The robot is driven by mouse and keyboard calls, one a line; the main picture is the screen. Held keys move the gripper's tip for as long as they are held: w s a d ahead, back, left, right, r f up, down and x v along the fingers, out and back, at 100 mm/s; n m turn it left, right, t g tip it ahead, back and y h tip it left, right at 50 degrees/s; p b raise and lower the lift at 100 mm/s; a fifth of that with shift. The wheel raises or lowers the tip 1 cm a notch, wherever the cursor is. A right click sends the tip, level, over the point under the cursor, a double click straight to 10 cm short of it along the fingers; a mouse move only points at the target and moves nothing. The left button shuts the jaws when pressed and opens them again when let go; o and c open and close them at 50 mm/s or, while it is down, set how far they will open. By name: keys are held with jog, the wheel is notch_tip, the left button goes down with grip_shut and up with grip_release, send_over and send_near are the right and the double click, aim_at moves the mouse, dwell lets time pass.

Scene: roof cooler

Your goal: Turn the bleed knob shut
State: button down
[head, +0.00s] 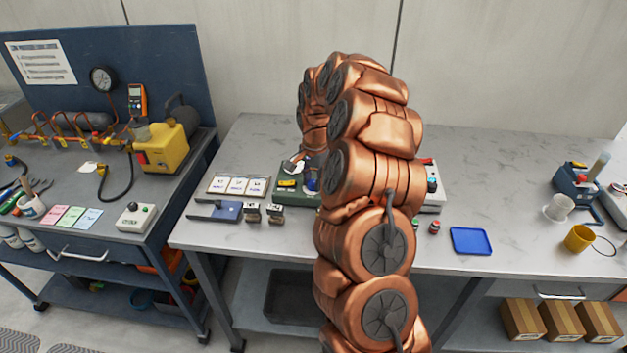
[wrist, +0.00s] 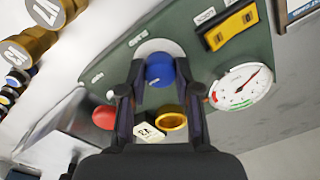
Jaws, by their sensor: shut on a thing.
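A blue knob (wrist: 159,72) sits on the green panel (wrist: 112,68) in the wrist view, in front of a pale round plate. I take it to be the bleed knob; the panel lettering is too small to read surely. My gripper (wrist: 160,82) has one dark finger on each side of the blue knob and is shut on it. In the head view, part of the green panel (head: 287,196) shows beside my arm. There my arm hides much of the panel, and my gripper is not clearly visible.
The wrist view shows a red knob (wrist: 104,117), a yellow ring-shaped part (wrist: 172,119), a round gauge (wrist: 241,86) and a yellow display unit (wrist: 231,27) near the gripper.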

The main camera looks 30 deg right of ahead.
jog(key=shift+f+b, duration=0.1)
jog(key=shift+b, duration=0.3)
jog(key=n+b, duration=0.2)
jog(key=b, duration=0.1)
jog(key=shift+f+n, duration=0.15)
jog(key=shift+n, duration=0.25)
jog(key=n+b, duration=0.4)
jog(key=n, duration=0.1)
jog(key=n+b, duration=0.1)
jog(key=n, duration=0.4)
jog(key=shift+r, duration=0.2)
jog(key=n+b, duration=0.1)
jog(key=n, duration=0.3)
jog(key=shift+n+g, duration=0.3)
jog(key=c, duration=0.8)
grip_release()
